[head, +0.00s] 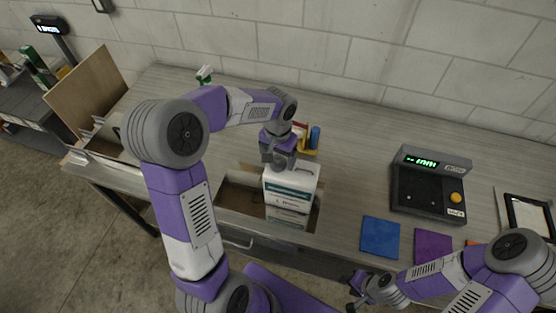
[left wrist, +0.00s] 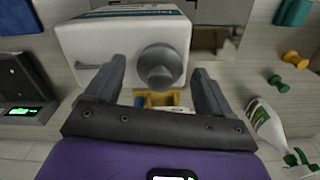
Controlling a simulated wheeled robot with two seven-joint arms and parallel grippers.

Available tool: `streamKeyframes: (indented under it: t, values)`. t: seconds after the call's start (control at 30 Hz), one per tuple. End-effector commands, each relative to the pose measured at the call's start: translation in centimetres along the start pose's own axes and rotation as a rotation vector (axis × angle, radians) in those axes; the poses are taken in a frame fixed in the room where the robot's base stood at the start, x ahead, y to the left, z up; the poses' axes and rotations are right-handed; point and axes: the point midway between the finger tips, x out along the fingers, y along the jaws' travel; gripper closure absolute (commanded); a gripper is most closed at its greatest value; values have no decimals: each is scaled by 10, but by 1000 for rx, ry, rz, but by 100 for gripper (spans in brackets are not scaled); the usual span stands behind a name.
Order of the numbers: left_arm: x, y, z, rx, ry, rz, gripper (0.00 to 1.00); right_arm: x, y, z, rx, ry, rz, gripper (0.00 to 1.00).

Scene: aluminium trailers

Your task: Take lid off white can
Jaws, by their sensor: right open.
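The white can (head: 291,185) is boxy with a teal label and stands at the open drawer near the table's front edge. It also shows in the left wrist view (left wrist: 90,45). Its lid (left wrist: 160,65) is a dark grey round cap with a raised knob, on the can's top. My left gripper (head: 274,156) is above the can, by the lid. In the left wrist view its two fingers are spread, one on each side of the lid; contact is not clear. My right gripper (head: 358,290) is open and empty at the front, below the table edge.
The open drawer (head: 236,196) lies around the can's left side. A blue square (head: 380,237) and a purple square (head: 432,247) lie to the right, before a dark scale (head: 430,185). A spray bottle (head: 204,75) stands at the back. A yellow holder (head: 300,135) is behind the can.

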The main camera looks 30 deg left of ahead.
Motion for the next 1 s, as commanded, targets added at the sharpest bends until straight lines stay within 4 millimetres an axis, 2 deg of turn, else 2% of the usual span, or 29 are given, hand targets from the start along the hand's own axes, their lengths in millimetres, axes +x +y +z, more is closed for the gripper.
streamKeyframes:
  t: [0.03, 0.33, 0.57, 0.67, 1.0]
  values:
    - [0, 0, 0, 0, 0, 0, 26, 0, 0, 0, 0, 0, 0, 57]
    - [-1, 0, 0, 0, 0, 0, 72, 0, 0, 0, 0, 0, 0, 57]
    - [-2, 0, 0, 0, 2, 0, 74, 0, 0, 0, 0, 0, 0, 57]
    - [-10, 0, -1, -1, 5, 0, 74, 0, 0, 0, 0, 0, 0, 57]
    - [-75, 0, -1, 1, 5, 0, 74, -1, 0, 0, 0, 0, 0, 57]
